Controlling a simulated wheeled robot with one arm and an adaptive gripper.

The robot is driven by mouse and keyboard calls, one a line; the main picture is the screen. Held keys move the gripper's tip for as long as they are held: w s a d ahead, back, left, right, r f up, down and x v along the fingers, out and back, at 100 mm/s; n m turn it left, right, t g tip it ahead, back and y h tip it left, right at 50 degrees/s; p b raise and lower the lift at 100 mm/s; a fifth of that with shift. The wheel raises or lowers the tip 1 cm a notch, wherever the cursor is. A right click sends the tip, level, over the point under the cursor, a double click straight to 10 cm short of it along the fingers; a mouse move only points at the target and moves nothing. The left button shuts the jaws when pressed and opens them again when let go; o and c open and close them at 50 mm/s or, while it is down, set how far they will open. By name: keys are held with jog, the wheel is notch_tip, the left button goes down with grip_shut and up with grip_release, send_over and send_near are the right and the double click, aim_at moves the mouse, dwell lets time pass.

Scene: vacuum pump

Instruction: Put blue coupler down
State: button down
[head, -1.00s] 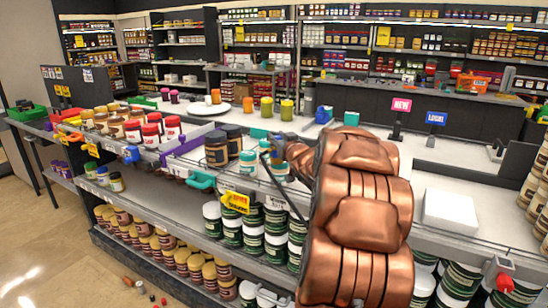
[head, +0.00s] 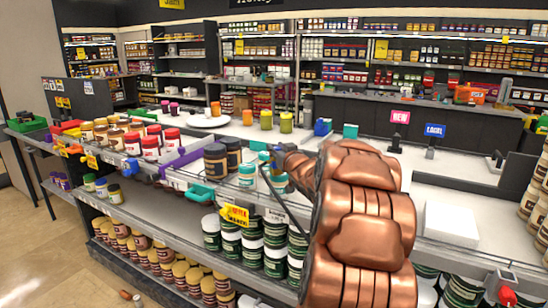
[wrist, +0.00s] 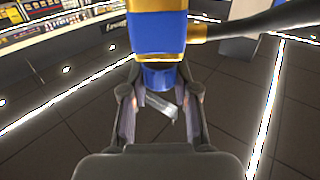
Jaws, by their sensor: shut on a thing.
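The blue coupler (wrist: 158,32) is in the wrist view, at the top centre. In the head view, my gripper (head: 286,158) shows only as a small dark shape beyond my copper-coloured arm, over the counter by some teal-lidded jars. The coupler cannot be made out clearly there.
A long counter (head: 205,132) carries jars, red-lidded jars (head: 152,138), dark jars (head: 215,163) and a white box (head: 451,222). Shelves of goods line the back. Signs (head: 400,117) stand on the counter. The wrist view shows dark tiled floor (wrist: 75,130) below.

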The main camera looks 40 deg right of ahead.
notch_tip(320, 180, up, 3)
jog(key=shift+f, duration=0.15)
jog(key=shift+s+a, duration=0.15)
jog(key=shift+s, duration=0.05)
jog(key=s+a+r+b, duration=0.1)
jog(key=s+a+b, duration=0.2)
jog(key=s+a, duration=0.6)
jog(key=s, duration=0.3)
jog(key=shift+s+a+r, duration=0.2)
jog(key=shift+s+r, duration=0.05)
jog(key=shift+r, duration=0.05)
jog(key=w+a+f+n+t+y+p, duration=0.1)
jog(key=w+a+f+y+p, duration=0.15)
jog(key=w+a, duration=0.55)
jog(key=w+a+f+n+y+p, duration=0.1)
jog(key=w+a+f, duration=0.3)
jog(key=w, duration=0.8)
jog(key=w+a+f+n+y+p, duration=0.1)
jog(key=w+a, duration=0.4)
jog(key=a, duration=0.6)
jog(key=w+a+f+n+y+p, duration=0.1)
jog(key=w+a+f+y, duration=0.1)
jog(key=a, duration=0.9)
jog(key=w+f, duration=0.1)
jog(key=w, duration=0.1)
jog(key=shift+w+a+f, duration=0.3)
jog(key=shift+w, duration=0.05)
